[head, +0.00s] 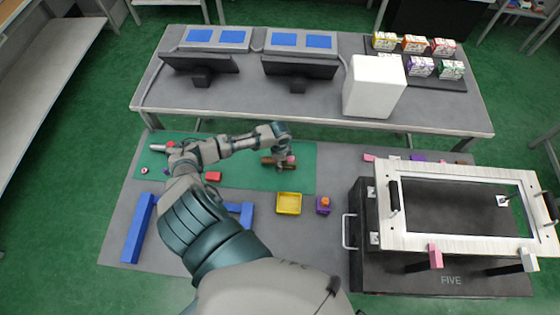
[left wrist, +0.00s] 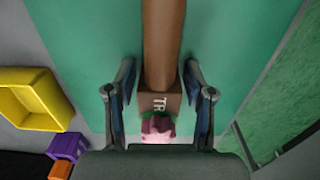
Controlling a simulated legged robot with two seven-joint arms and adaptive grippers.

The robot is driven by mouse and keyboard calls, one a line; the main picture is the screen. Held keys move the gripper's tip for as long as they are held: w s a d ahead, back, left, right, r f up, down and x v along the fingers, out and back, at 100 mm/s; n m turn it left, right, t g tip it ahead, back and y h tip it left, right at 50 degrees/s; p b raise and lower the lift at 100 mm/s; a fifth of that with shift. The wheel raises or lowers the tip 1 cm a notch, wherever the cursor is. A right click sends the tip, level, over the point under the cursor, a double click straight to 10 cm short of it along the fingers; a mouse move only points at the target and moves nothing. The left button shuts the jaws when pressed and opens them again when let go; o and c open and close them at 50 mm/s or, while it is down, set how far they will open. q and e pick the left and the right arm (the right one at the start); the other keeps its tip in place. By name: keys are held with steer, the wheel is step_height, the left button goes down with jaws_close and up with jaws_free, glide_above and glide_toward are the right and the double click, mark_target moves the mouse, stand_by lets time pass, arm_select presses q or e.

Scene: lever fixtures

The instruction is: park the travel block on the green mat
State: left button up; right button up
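A brown block (head: 267,161) with white letters, taken as the travel block, lies on or just over the green mat (head: 302,180). In the left wrist view the block (left wrist: 162,101) has a long brown bar running away from it and a dark pink piece (left wrist: 158,129) at its near end. The pink piece also shows in the head view (head: 291,159). My left gripper (head: 280,160) is above the mat's right part. In the left wrist view its two fingers (left wrist: 160,98) stand either side of the block, with a visible gap on each side. My right gripper is not in view.
A yellow tray (head: 289,212) and a purple block with an orange top (head: 323,204) stand just off the mat's front edge. Blue bars (head: 137,230) lie at left. A black cabinet with a white frame (head: 445,247) stands at right. A grey table (head: 240,100) is behind.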

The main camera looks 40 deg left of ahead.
arm_select(q)
steer(key=shift+a, duration=0.15)
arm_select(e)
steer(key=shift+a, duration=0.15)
arm_select(q)
steer(key=shift+r, duration=0.4)
step_height(320, 180, up, 11)
steer(key=p, duration=0.2)
steer(key=shift+r, duration=0.2)
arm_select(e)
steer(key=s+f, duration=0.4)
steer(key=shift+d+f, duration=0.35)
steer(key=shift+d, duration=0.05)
